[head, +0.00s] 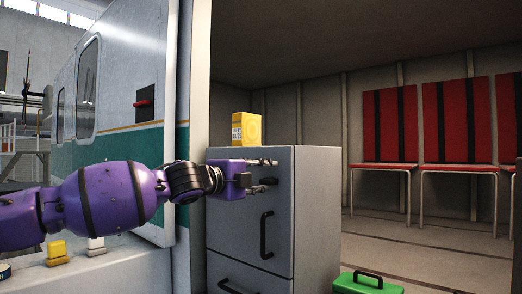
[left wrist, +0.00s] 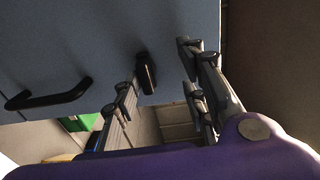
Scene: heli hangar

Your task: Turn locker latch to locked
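The grey locker (head: 245,245) stands right of the helicopter's open doorway edge. Its small dark latch (head: 270,181) is on the upper front and partly hidden by my gripper. In the left wrist view the latch (left wrist: 146,72) is a short black knob on the blue-grey locker face (left wrist: 100,35). My left gripper (head: 268,174) is at the locker's upper front. It is open, with the latch between its spread fingers (left wrist: 158,75). I see no clear contact; the exact gap cannot be told. My right gripper is not in view.
A black drawer handle (head: 266,235) sits below the latch; it shows in the left wrist view (left wrist: 48,95). A yellow box (head: 246,129) stands on the locker top. A green case (head: 367,284) is on the floor to the right. Red seats (head: 390,125) line the back wall.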

